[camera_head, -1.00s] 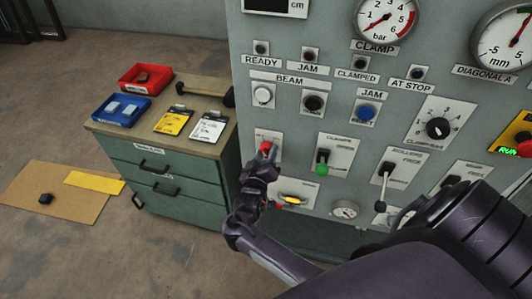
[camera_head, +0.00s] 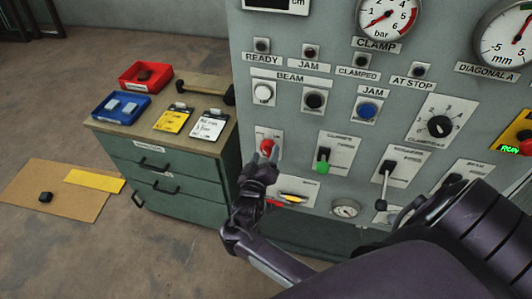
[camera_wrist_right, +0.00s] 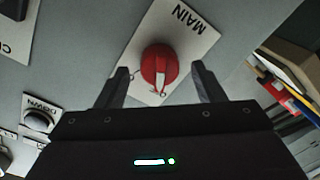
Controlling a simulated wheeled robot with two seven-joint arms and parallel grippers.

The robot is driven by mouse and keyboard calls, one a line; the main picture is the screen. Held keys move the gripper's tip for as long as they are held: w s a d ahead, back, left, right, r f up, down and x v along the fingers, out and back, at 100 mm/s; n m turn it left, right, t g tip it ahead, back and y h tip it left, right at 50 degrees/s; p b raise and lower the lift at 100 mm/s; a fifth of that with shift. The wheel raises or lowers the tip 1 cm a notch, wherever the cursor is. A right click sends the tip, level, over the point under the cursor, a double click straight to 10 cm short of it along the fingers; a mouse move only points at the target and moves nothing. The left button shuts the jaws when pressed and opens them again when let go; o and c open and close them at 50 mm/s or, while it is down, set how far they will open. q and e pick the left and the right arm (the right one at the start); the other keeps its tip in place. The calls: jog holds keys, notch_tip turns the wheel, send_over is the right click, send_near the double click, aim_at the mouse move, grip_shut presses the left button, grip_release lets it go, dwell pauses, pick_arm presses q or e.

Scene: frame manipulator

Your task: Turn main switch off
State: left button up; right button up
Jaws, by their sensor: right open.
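The main switch is a red rotary knob (camera_wrist_right: 159,67) on a white plate (camera_wrist_right: 187,25) labelled MAIN in the right wrist view. In the head view the red knob (camera_head: 267,147) shows on the grey panel, just above my right gripper. My right gripper (camera_wrist_right: 162,88) is open, with one finger on each side of the knob's near edge. The fingertips appear close to the knob; I cannot tell whether they touch it. In the head view my right gripper (camera_head: 264,158) reaches up from below. My left gripper is not in view.
The grey panel (camera_head: 300,120) carries several buttons, gauges and levers; a green-tipped lever (camera_head: 322,167) is right of the knob. A green drawer cabinet (camera_head: 165,175) with red and blue trays stands left of the panel. A yellow handle (camera_head: 293,198) lies below.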

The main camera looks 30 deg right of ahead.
jog(key=b+v, duration=0.1)
jog(key=v, duration=0.5)
jog(key=shift+a, duration=0.1)
